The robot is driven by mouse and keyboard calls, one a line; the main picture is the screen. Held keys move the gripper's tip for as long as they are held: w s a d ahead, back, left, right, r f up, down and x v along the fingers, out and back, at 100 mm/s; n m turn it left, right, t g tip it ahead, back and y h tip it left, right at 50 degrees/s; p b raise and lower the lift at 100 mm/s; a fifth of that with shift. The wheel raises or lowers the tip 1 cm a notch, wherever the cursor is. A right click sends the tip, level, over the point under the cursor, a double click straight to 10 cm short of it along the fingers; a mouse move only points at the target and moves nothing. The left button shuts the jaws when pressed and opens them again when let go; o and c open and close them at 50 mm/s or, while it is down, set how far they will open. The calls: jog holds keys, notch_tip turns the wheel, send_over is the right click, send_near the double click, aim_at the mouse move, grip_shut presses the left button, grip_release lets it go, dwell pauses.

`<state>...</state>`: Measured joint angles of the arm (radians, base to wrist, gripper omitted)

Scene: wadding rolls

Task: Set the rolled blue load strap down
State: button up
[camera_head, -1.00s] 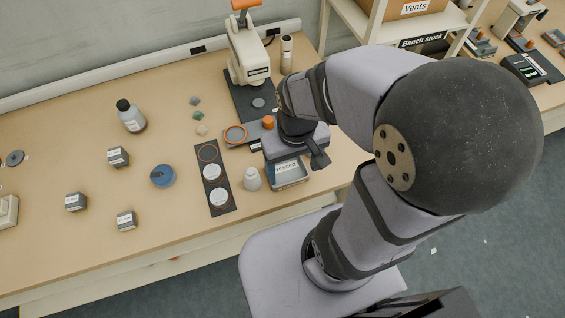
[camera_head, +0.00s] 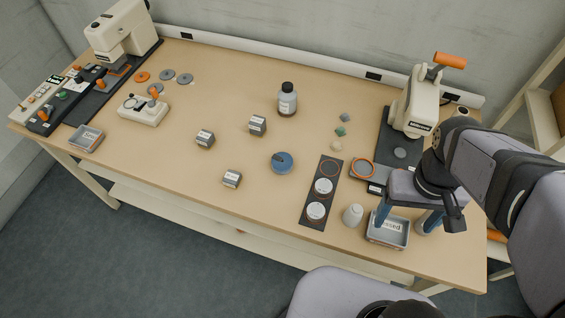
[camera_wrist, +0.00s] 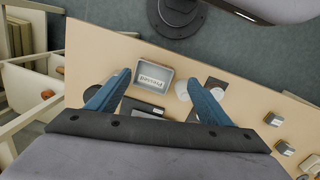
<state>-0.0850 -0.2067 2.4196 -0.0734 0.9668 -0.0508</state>
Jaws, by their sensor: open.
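The rolled blue load strap (camera_head: 282,162) looks like a flat blue round roll with a dark patch on top. It lies on the bench (camera_head: 230,120) near the middle, apart from its neighbours. My gripper (camera_head: 406,222) is open, with its two blue fingers spread above the labelled grey tray (camera_head: 388,241) at the bench's right front. In the wrist view, the open gripper (camera_wrist: 158,78) frames the tray (camera_wrist: 151,80), and I cannot make out the strap there.
Small labelled blocks (camera_head: 205,139) and a dark-capped bottle (camera_head: 287,101) surround the strap. The bench's left front is mostly clear.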

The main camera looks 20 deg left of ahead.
jog(key=w+a+n+t+h+b, duration=0.2)
jog(key=w+a+n+t+h, duration=0.3)
jog(key=w+a+n, duration=0.85)
jog(key=s+a+n+t+b, duration=0.1)
jog(key=s+a+n+t, duration=0.25)
jog(key=a+n, duration=0.65)
jog(key=s+a+n+t, duration=0.2)
jog(key=a+n+t, duration=0.35)
jog(key=a, duration=0.75)
jog(key=g, duration=0.1)
send_near(279, 164)
jog(key=shift+w+d+f+n+y, duration=0.15)
jog(key=shift+w+f+y, duration=0.05)
jog(key=shift+w, duration=0.35)
jog(key=shift+w+d+f+n+y, duration=0.15)
jog(key=shift+w+y, duration=0.05)
jog(key=shift+w, duration=0.3)
jog(key=shift+p+x, duration=0.5)
jog(key=shift+x, duration=0.55)
jog(key=shift+w+d+p, duration=0.45)
jog(key=shift+w+p, duration=0.05)
jog(key=shift+p+x, duration=0.85)
jog(key=shift+x, duration=1.2)
